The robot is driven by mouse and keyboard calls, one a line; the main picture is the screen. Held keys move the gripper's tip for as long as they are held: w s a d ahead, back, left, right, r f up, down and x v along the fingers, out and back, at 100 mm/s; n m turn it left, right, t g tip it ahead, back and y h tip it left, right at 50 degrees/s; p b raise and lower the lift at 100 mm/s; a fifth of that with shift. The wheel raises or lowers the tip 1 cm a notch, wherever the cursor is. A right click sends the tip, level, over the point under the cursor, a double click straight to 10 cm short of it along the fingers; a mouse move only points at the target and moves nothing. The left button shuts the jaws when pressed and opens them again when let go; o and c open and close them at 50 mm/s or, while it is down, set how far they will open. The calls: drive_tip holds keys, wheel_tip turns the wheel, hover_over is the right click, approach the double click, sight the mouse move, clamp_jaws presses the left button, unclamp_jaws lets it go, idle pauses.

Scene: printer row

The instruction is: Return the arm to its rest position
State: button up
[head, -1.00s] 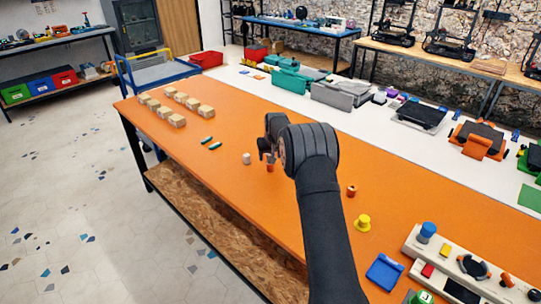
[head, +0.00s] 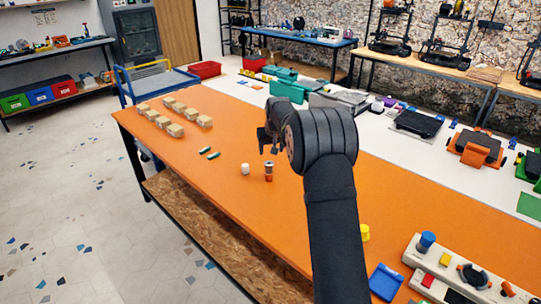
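My gripper (head: 268,150) is above the orange table (head: 215,180), at the end of my dark arm, which reaches in from the bottom of the head view. Its two fingers point down with a gap between them, so it looks open, and nothing shows in it. A small orange cylinder with a grey upper part (head: 269,171) stands upright on the table just below the fingertips, apart from them. A small white cylinder (head: 245,169) stands to its left. My arm hides part of the table behind it.
A yellow piece (head: 365,233) is partly behind my arm. A blue tray (head: 386,281) and a control panel (head: 460,270) are at the lower right. The table's left front is clear.

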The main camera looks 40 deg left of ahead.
sight(269, 163)
drive_tip(key=shift+s+d+r, duration=0.1)
drive_tip(key=shift+d+r, duration=0.05)
drive_tip(key=shift+r, duration=0.15)
drive_tip(key=x, duration=1.2)
drive_tip(key=shift+s+f, duration=0.1)
drive_tip(key=shift+f, duration=0.2)
drive_tip(key=shift+r, duration=1.3)
drive_tip(key=shift+f, duration=0.1)
